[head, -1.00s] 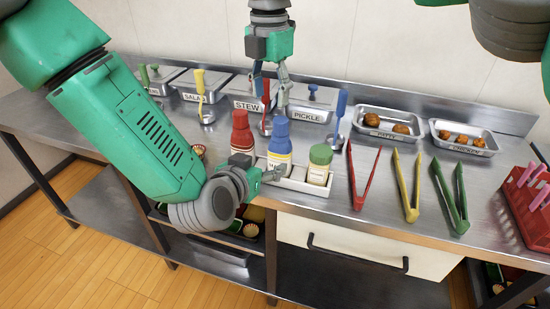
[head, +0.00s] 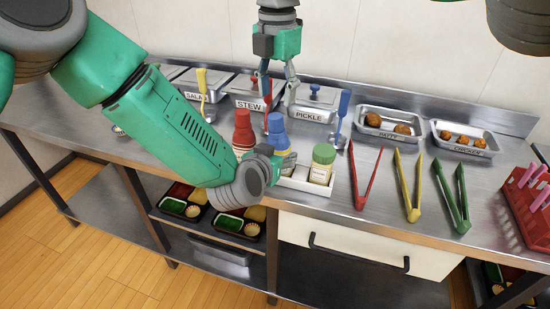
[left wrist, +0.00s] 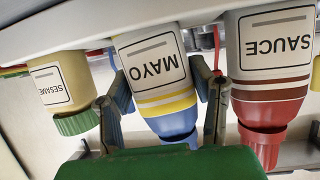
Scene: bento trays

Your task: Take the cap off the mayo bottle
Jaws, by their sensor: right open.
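The mayo bottle (head: 279,141) stands upright in a white holder, its blue cap (head: 275,123) on top. The left wrist view shows it upside down, with the MAYO label (left wrist: 155,65) and blue cap (left wrist: 176,128). My left gripper (head: 284,162) is at the bottle's body. In the left wrist view its fingers (left wrist: 163,92) flank the bottle, one on each side. Whether both press on it is unclear. My right gripper (head: 278,101) points down with fingers apart, just above the blue cap, holding nothing.
The red sauce bottle (head: 242,130) stands close left of the mayo, and the green-capped sesame bottle (head: 322,164) to its right, both in the white holder (head: 310,188). Ladles and lidded pans stand behind. Red tongs (head: 364,178) lie to the right, with yellow and green tongs beyond.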

